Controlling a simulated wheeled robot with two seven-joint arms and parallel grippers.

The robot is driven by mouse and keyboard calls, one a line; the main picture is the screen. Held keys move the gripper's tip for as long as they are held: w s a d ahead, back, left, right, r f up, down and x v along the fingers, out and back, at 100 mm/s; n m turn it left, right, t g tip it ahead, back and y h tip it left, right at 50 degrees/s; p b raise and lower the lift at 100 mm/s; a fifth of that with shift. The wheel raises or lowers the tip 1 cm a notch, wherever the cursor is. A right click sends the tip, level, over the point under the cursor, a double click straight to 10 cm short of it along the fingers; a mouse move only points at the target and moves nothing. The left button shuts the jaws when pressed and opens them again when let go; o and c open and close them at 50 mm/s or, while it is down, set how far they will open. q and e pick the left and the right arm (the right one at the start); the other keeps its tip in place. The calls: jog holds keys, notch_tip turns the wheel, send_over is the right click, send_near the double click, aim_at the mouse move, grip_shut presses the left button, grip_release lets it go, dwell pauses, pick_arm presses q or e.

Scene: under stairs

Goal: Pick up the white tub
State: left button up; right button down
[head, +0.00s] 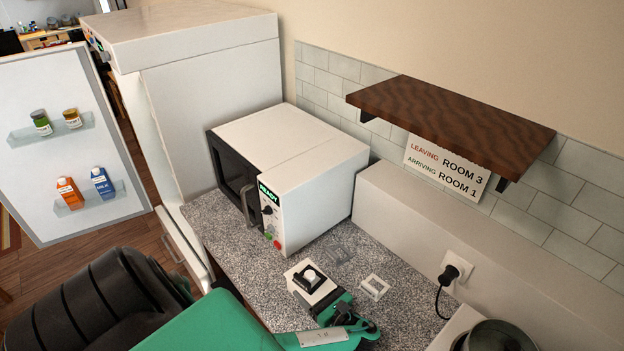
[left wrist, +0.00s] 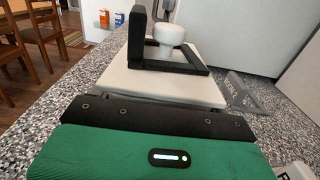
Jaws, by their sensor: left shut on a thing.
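The white tub (left wrist: 172,42) is a small rounded white thing between the black fingers in the left wrist view. In the head view only a small pale part of it (head: 309,275) shows inside the dark finger frame. My left gripper (head: 311,279) is over the speckled counter in front of the microwave, at the end of my green arm. It is shut on the tub; its fingers also show in the left wrist view (left wrist: 165,48). The tub's lower part is hidden by the fingers, and I cannot tell whether it touches the counter. My right gripper is not in view.
The white microwave (head: 285,165) stands behind the gripper. A brown shelf (head: 450,120) overhangs at right. A dark pot (head: 498,336) is bottom right. The fridge door (head: 65,150) is open.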

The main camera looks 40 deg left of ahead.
pick_arm(q)
jog(key=shift+r, duration=0.1)
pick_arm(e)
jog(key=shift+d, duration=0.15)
